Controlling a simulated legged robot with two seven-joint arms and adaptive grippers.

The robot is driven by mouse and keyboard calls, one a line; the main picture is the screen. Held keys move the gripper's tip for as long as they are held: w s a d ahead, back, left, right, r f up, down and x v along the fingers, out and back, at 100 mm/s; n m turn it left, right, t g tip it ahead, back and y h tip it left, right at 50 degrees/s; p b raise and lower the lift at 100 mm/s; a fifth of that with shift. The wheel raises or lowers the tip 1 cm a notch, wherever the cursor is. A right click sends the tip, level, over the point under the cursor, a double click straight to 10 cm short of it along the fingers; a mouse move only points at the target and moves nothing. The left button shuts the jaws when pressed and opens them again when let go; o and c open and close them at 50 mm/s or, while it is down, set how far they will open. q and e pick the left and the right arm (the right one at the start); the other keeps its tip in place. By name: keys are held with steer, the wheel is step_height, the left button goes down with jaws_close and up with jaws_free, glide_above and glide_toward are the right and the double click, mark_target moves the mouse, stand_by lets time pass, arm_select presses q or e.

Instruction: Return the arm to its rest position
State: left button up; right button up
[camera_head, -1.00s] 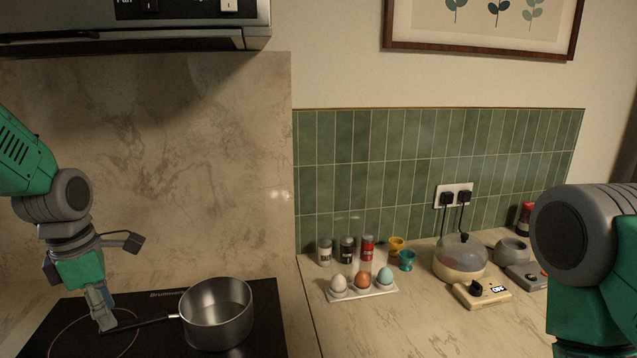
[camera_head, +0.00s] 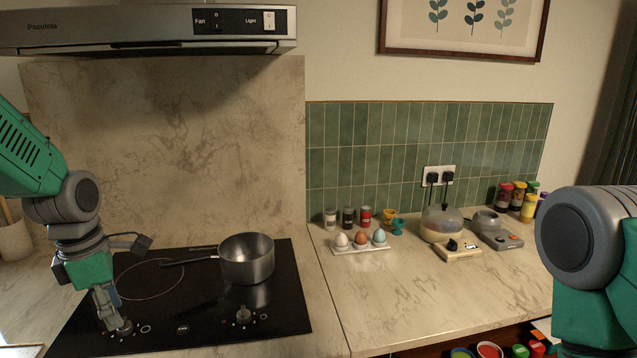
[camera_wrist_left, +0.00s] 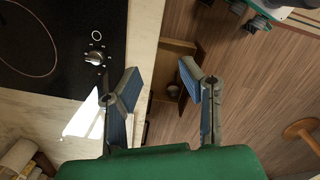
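My left gripper (camera_head: 115,318) points down over the front left of the black hob, close to a knob (camera_head: 121,327) in the head view. In the left wrist view its two blue-padded fingers (camera_wrist_left: 157,88) are wide apart with nothing between them. The steel saucepan (camera_head: 247,262) stands on the hob, its dark handle (camera_head: 188,262) pointing left, apart from the gripper. My right arm shows only as a grey joint and green link at the right edge of the head view. Its gripper is not seen there.
The hob (camera_head: 205,305) lies in a marble counter (camera_head: 400,300). An egg tray (camera_head: 362,247) with three eggs, an egg cooker (camera_head: 441,222) and jars stand at the back right. An open drawer (camera_head: 440,347) shows below. The range hood (camera_head: 150,28) hangs above.

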arm_select(q)
steer(key=s+d+f+m+b, duration=0.2)
steer(key=s+f+m, duration=0.15)
steer(key=f, duration=0.55)
steer(key=s+d+f+m+b, duration=0.25)
steer(key=f+m, duration=0.25)
steer(key=f, duration=0.4)
steer(key=s+d+f+m+b, duration=0.1)
steer(key=s+f+m+b, duration=0.25)
steer(key=f, duration=0.45)
steer(key=s+d+f+m+b, duration=0.4)
steer(key=s+f+m+b, duration=0.1)
steer(key=s+f+m, duration=0.9)
steer(key=s, duration=0.3)
steer(key=shift+d+f+y, duration=0.15)
steer(key=shift+f+y, duration=0.15)
steer(key=shift+f, duration=0.1)
arm_select(e)
step_height(320, 180, down, 14)
steer(key=shift+w+d, duration=0.2)
steer(key=shift+d, duration=0.25)
